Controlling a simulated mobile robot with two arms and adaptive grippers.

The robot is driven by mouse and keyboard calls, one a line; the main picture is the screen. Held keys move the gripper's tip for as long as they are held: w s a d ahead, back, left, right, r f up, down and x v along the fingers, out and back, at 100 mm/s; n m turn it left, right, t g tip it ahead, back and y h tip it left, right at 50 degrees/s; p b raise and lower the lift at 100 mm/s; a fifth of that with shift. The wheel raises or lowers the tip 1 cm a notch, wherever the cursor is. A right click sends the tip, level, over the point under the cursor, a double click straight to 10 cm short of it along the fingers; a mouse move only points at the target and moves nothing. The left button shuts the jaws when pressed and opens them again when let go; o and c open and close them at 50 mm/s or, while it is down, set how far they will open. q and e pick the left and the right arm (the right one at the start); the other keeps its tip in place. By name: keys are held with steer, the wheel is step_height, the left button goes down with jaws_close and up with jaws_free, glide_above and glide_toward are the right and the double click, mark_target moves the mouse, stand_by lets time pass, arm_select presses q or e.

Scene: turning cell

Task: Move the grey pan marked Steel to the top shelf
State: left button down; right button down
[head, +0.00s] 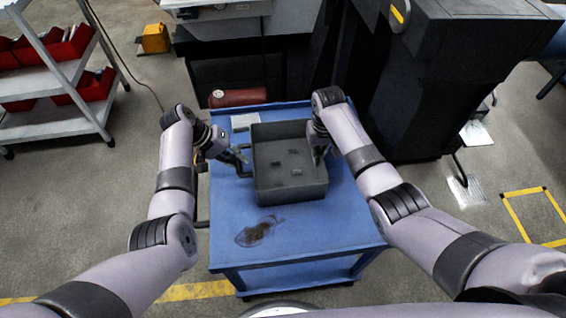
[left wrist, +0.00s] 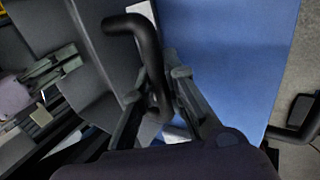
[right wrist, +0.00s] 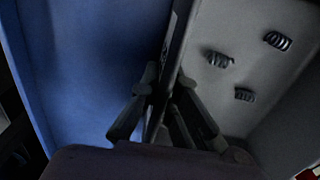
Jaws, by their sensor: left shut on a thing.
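The grey pan (head: 262,172) is an open box on the blue cart top, with a few dark coiled chips inside. A dark bent handle (left wrist: 148,50) sticks out from its left side. My left gripper (head: 243,158) is shut on this handle; the left wrist view shows the handle between the fingers. My right gripper (head: 318,154) is at the pan's right side. In the right wrist view its open fingers (right wrist: 167,90) stand on both sides of the pan's wall (right wrist: 180,45), with the chips beyond. I cannot read any Steel marking.
Dark machinery (head: 430,80) stands behind and right. A shelf rack (head: 60,115) with red bins stands at the far left.

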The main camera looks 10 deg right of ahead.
arm_select(q)
steer(key=shift+r, duration=0.15)
arm_select(e)
steer(key=shift+r, duration=0.2)
